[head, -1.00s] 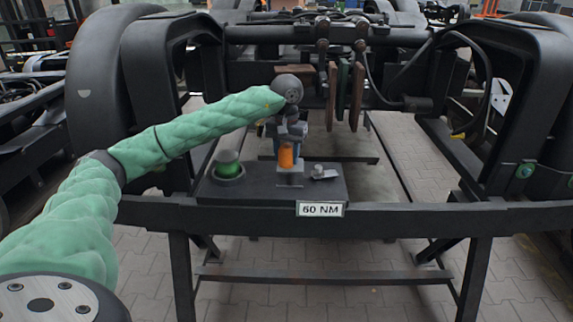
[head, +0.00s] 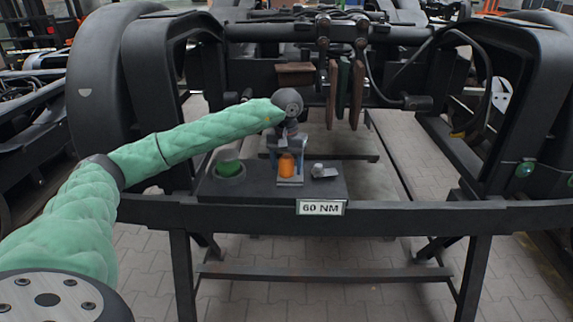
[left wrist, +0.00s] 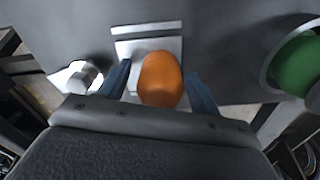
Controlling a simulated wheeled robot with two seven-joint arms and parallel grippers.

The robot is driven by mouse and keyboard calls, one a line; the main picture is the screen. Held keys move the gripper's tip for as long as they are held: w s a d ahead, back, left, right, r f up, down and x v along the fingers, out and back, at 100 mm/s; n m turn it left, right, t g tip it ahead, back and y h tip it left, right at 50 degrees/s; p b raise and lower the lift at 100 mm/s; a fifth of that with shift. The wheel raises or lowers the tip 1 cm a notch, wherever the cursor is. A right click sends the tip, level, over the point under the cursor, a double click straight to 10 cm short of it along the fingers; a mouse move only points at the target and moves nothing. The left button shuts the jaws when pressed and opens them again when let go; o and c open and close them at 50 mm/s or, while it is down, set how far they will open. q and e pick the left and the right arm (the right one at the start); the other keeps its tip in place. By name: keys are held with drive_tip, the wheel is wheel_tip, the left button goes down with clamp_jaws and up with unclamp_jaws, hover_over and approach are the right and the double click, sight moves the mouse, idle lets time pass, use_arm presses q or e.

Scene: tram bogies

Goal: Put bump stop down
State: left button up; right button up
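The orange bump stop (head: 287,165) stands upright at a silver metal bracket (head: 290,183) on the dark shelf of the bogie frame. In the left wrist view the bump stop (left wrist: 160,80) lies between the two blue fingers of my left gripper (left wrist: 159,88), against the pale bracket (left wrist: 148,44). Narrow gaps show between the fingers and the bump stop, so the gripper looks open around it. In the head view my left gripper (head: 288,160) reaches down over it from above. The bump stop's underside is hidden. My right gripper is not in view.
A green part (head: 230,168) sits in a round dark cup left of the bump stop. A small metal part (head: 322,171) lies to its right. A "60 NM" label (head: 320,208) is on the front beam.

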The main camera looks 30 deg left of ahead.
sight(287, 156)
use_arm(q)
drive_tip(key=shift+r, duration=0.1)
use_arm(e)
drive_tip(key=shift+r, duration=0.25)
use_arm(q)
drive_tip(key=shift+r, duration=0.35)
wheel_tip(287, 156, up, 11)
drive_tip(key=shift+f+b, duration=0.15)
drive_tip(key=shift+b, duration=0.5)
drive_tip(key=shift+r, duration=0.3)
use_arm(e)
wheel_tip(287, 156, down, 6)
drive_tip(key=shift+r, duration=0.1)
